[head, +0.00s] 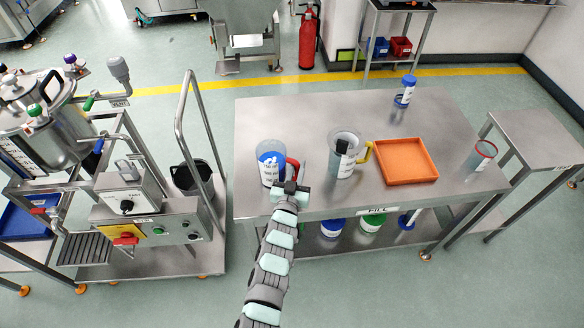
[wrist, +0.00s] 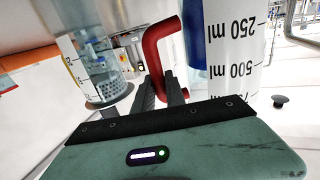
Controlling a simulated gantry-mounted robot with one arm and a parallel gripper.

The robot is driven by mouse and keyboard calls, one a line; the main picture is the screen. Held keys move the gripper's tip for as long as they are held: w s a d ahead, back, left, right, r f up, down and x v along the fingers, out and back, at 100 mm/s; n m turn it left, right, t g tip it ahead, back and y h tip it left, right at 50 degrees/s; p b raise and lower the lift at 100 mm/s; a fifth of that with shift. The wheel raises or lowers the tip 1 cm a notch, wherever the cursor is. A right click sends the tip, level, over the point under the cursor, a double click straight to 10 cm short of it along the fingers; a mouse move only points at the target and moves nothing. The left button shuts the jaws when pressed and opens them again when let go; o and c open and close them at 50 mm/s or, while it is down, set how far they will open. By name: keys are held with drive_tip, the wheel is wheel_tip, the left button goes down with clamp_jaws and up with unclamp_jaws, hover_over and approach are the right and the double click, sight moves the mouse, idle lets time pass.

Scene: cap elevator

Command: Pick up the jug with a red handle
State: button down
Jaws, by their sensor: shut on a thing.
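The jug with a red handle (head: 271,163) stands near the left end of the steel table, clear with blue contents and a white label. In the wrist view its side (wrist: 232,50) shows large volume marks. Its red handle (wrist: 152,48) sticks out to the side, and it also shows in the head view (head: 293,168). My gripper (head: 291,188) is at the handle, on the jug's right front side. In the wrist view my gripper's dark fingers (wrist: 160,92) are shut on the lower part of the red handle. The jug's base is hidden in the wrist view.
A second jug with a yellow handle (head: 345,153) stands to the right, and it shows in the wrist view (wrist: 98,70). An orange tray (head: 406,161), a blue-capped container (head: 405,91) and a red-rimmed cup (head: 481,156) are further right. The back of the steel table (head: 310,108) is clear.

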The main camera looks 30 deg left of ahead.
wheel_tip(320, 180, up, 20)
drive_tip(key=p, duration=0.2)
drive_tip(key=shift+d, duration=0.1)
idle(0.5)
